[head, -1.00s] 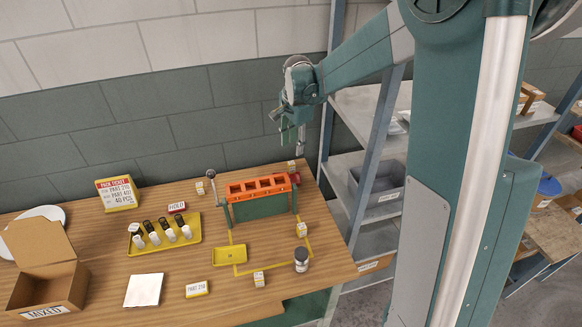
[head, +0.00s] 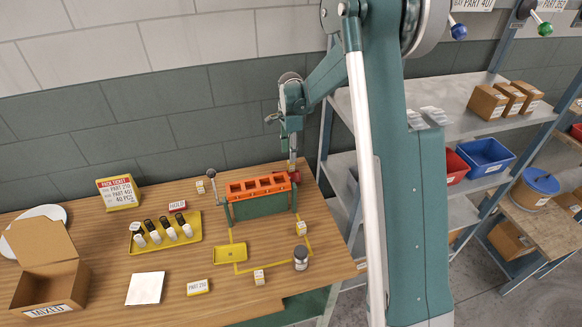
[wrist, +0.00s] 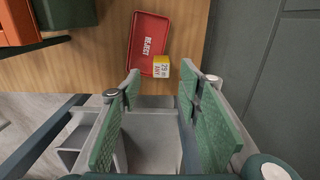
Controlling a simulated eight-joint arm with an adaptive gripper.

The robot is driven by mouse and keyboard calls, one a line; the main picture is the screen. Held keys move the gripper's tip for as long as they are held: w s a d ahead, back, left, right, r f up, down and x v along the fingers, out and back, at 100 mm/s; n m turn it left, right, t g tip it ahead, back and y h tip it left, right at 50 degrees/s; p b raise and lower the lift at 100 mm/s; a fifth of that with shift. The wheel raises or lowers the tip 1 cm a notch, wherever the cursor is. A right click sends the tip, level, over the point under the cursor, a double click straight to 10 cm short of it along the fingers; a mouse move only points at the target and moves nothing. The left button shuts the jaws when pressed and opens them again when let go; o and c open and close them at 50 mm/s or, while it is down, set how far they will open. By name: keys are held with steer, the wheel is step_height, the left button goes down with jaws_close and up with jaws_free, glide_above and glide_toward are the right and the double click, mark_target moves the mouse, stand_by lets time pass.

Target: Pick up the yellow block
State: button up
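A small yellow block (wrist: 161,67) with a white printed label shows in the wrist view, at the near right end of a red tray marked REJECT (wrist: 148,42). My gripper (wrist: 160,84) is open there; its two green-padded fingers stand apart with nothing between them, and the block lies just beyond the fingertips. In the head view my gripper (head: 292,150) points down over the back right of the table, behind the orange-topped coiler (head: 258,187).
A yellow tray with several black and white pieces (head: 166,249) and an open cardboard box (head: 50,285) stand to the left on the wooden table. A grey jar (head: 301,258) stands near the front right. Shelving (head: 355,120) and a wall lie close to my arm.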

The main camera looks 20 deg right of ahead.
mark_target(291, 164)
steer(key=shift+f, duration=1.25)
steer(key=shift+f, duration=0.1)
steer(key=shift+w+f, duration=0.1)
steer(key=shift+f, duration=2.4)
steer(key=c, duration=1)
steer(key=shift+r, duration=0.15)
steer(key=shift+r, duration=4.85)
